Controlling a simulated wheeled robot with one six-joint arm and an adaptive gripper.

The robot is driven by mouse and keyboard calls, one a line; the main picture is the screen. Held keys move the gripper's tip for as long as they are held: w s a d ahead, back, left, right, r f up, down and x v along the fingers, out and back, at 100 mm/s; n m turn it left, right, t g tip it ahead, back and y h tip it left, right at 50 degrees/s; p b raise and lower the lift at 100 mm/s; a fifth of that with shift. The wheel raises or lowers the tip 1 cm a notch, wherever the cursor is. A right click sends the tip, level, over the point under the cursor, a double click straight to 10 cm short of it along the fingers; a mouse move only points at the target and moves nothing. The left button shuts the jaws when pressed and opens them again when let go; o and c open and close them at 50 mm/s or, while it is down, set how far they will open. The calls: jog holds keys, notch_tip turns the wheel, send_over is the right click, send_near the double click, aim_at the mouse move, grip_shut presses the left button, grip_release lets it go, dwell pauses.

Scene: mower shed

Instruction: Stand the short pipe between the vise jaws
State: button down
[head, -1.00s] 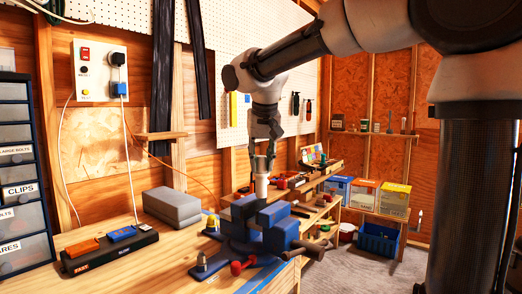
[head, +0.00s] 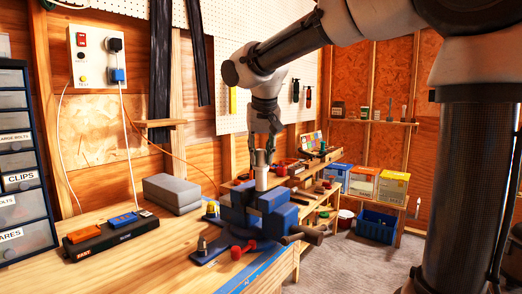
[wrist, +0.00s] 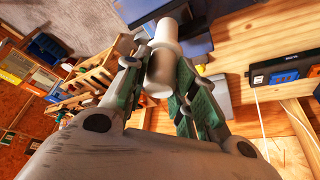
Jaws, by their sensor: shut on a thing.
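The short pipe (head: 261,179) is a pale, upright cylinder held in my gripper (head: 262,160). Its lower end shows at the top of the blue vise (head: 272,216), by the jaws. I cannot tell whether it is between the jaws or just above them. In the wrist view my gripper's green-padded fingers (wrist: 162,80) are shut on the pipe (wrist: 165,50), one on each side. Part of the dark blue vise shows beyond it in the wrist view (wrist: 192,35).
The vise stands near the front edge of the wooden bench (head: 160,260). A grey block (head: 173,194) and a black tray with orange and blue items (head: 112,232) lie to the left. A red knob (head: 237,252) sits in front. Bench space is clear between the tray and vise.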

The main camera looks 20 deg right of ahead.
aim_at(261, 166)
jog(key=shift+f, duration=2.35)
jog(key=c, duration=1.1)
grip_release()
jog(key=shift+r, duration=3.5)
